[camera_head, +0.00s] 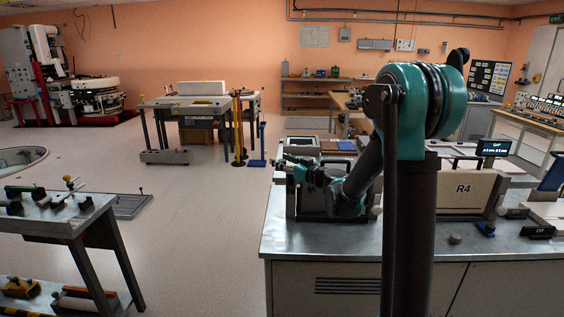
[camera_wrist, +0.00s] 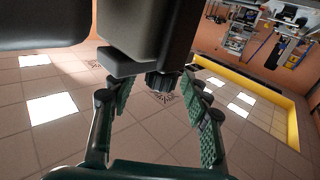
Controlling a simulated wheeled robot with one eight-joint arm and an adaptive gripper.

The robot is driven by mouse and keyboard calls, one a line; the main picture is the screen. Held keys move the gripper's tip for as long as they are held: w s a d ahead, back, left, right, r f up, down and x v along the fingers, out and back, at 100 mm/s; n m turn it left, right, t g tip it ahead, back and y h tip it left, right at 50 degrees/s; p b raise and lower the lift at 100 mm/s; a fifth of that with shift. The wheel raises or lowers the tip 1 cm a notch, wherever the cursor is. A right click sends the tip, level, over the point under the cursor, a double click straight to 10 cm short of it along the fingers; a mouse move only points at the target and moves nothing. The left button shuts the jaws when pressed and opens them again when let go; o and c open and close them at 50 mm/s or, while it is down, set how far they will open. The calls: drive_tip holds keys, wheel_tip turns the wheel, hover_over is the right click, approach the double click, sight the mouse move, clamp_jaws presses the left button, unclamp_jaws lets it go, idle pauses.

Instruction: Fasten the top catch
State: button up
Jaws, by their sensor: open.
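My gripper (camera_head: 288,168) is at the left end of my arm, over the left part of the metal bench (camera_head: 330,241), close to a grey framed unit (camera_head: 310,205). In the wrist view my gripper (camera_wrist: 158,95) has its two green-padded fingers spread apart. A dark ribbed knob (camera_wrist: 160,80) under a dark grey block (camera_wrist: 150,38) shows between and beyond the fingertips. I see no contact between the pads and the knob. I cannot tell whether this knob is the top catch or what state the catch is in. My arm hides part of the unit.
A cream box marked R4 (camera_head: 466,192) and a small display (camera_head: 493,148) stand on the bench to the right. A lower table (camera_head: 60,218) with loose parts is at left. Open floor (camera_head: 200,240) lies between. A grey body (camera_wrist: 40,22) fills the wrist view's upper left.

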clamp_jaws()
idle(0.3)
drive_tip(key=shift+d, duration=2.4)
unclamp_jaws()
drive_tip(key=shift+d, duration=0.1)
drive_tip(key=shift+s+d, duration=0.1)
